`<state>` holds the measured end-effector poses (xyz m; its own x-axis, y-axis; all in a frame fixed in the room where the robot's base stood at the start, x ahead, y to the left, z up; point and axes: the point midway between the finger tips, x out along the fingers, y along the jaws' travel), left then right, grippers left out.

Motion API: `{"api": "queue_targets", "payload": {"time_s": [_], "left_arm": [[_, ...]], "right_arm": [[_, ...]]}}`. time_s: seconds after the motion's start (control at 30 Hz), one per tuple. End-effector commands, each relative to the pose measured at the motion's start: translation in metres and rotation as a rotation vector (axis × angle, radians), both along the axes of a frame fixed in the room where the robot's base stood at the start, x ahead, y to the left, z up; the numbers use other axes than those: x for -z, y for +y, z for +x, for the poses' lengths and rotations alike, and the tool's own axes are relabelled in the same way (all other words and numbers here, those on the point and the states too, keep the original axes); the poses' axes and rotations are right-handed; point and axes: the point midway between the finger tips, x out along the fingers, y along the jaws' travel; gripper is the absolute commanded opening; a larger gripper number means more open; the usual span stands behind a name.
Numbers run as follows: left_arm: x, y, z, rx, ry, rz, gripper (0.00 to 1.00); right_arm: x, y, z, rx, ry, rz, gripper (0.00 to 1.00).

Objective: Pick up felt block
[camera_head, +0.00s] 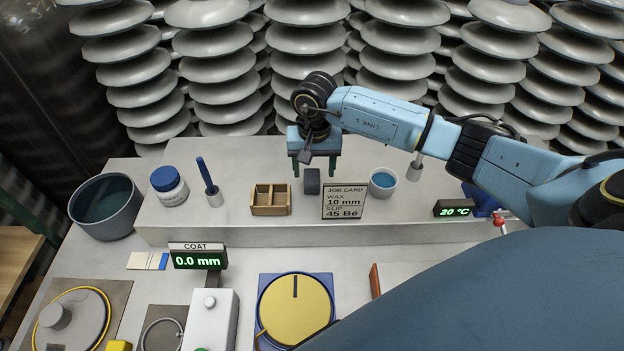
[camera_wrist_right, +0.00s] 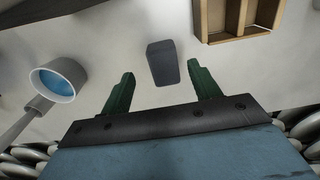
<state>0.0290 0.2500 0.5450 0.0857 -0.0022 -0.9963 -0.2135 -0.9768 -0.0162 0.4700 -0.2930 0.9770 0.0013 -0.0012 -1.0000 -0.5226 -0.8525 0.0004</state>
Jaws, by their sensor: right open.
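The felt block (camera_head: 312,182) is a small dark grey block standing on the raised grey shelf, behind the job card. In the right wrist view the felt block (camera_wrist_right: 163,62) lies just beyond and between the fingertips. My right gripper (camera_head: 314,172) reaches in from the right above the shelf, pointing down. Its two green fingers (camera_wrist_right: 158,82) are open, apart and empty, with the block not between their pads. My left gripper is not in view.
A wooden divided box (camera_head: 270,199) stands left of the block, the job card (camera_head: 344,202) in front right, and a cup of blue liquid (camera_head: 383,182) to the right. A brush in a holder (camera_head: 209,183) and a blue-lidded jar (camera_head: 168,184) stand further left.

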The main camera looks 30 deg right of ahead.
Motion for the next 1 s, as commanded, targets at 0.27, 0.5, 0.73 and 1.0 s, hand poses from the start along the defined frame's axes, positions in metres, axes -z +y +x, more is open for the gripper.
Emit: {"api": "queue_targets", "payload": {"time_s": [0.27,0.5,0.73,1.0], "left_arm": [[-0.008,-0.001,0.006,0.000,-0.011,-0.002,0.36],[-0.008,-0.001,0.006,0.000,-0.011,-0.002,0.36],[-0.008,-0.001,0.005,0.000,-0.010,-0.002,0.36],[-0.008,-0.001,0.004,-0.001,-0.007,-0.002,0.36]], "right_arm": [[0.039,0.005,0.000,0.001,0.003,0.003,0.62],[0.044,0.004,0.001,0.000,0.000,0.001,0.62],[0.043,0.004,0.001,0.000,0.000,0.001,0.40],[0.043,0.005,0.001,0.000,0.000,0.001,0.14]]}}
